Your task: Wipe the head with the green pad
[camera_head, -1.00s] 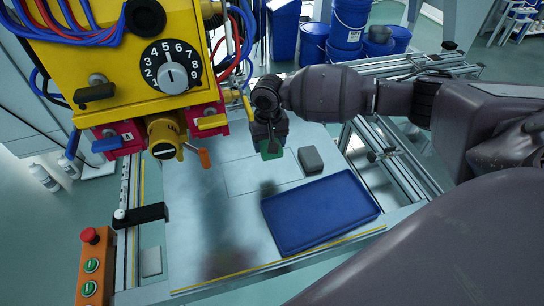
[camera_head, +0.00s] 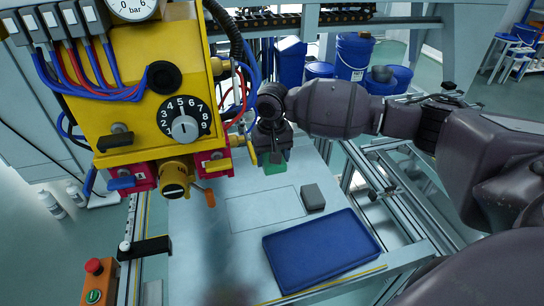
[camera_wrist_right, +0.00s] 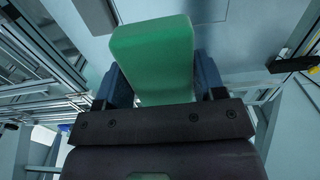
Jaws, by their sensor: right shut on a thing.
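The yellow head (camera_head: 133,52) stands at the upper left, with a numbered black dial, hoses and a yellow knob on its underside. My right gripper (camera_head: 275,158) is shut on the green pad (camera_head: 275,168), just right of the head and apart from it, above the table. In the right wrist view the pad (camera_wrist_right: 155,55) sits between the two fingers and sticks out beyond them. My left gripper is not in view.
A blue tray (camera_head: 320,248) and a grey block (camera_head: 313,197) lie on the pale table (camera_head: 215,235). An orange lever (camera_head: 209,197) hangs below the head. An orange button box (camera_head: 98,284) stands at lower left. Blue buckets (camera_head: 354,55) stand behind.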

